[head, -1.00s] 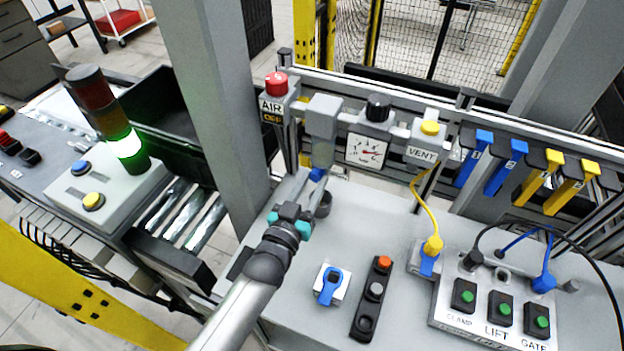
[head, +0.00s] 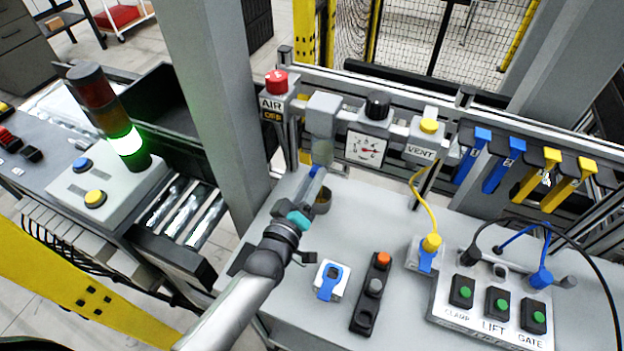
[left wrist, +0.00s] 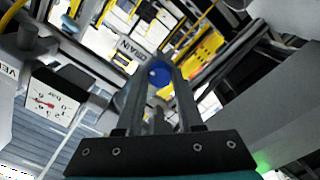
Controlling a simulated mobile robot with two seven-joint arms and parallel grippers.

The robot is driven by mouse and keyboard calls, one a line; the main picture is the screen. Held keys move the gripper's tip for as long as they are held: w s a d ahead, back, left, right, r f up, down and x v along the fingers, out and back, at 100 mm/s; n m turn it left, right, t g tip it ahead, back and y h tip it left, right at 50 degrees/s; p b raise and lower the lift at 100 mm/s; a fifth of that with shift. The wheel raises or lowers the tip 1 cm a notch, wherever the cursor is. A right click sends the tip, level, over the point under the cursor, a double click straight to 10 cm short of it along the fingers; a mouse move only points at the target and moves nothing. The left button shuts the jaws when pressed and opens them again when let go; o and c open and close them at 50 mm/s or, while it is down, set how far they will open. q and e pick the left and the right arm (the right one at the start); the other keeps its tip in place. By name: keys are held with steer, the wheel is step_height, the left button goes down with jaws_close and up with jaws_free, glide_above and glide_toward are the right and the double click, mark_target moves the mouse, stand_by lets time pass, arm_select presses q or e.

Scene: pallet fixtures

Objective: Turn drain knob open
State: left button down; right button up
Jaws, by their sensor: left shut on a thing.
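The drain knob (left wrist: 160,74) is a round blue knob. In the left wrist view it sits between my two finger bars, near their far ends, with a DRAIN label (left wrist: 130,48) beside it. In the head view the knob is under the grey filter housing (head: 322,115) and its clear bowl (head: 322,150), mostly hidden by my fingers. My left gripper (head: 315,175) reaches up to it from below left and is shut on it. How far the knob is turned cannot be made out. My right gripper is not in view.
A small cup (head: 323,203) stands below the bowl, close to my fingers. A grey post (head: 215,100) rises to the left. A pressure gauge (head: 365,151) and VENT valve (head: 424,143) are to the right. A blue switch (head: 329,282) and black button strip (head: 371,295) sit in front.

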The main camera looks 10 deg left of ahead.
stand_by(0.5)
arm_select(q)
steer(key=c, duration=0.5)
jaws_free()
steer(key=shift+c, duration=0.2)
steer(key=s+a+b, duration=0.1)
steer(key=s+a, duration=0.2)
steer(key=s, duration=1.2)
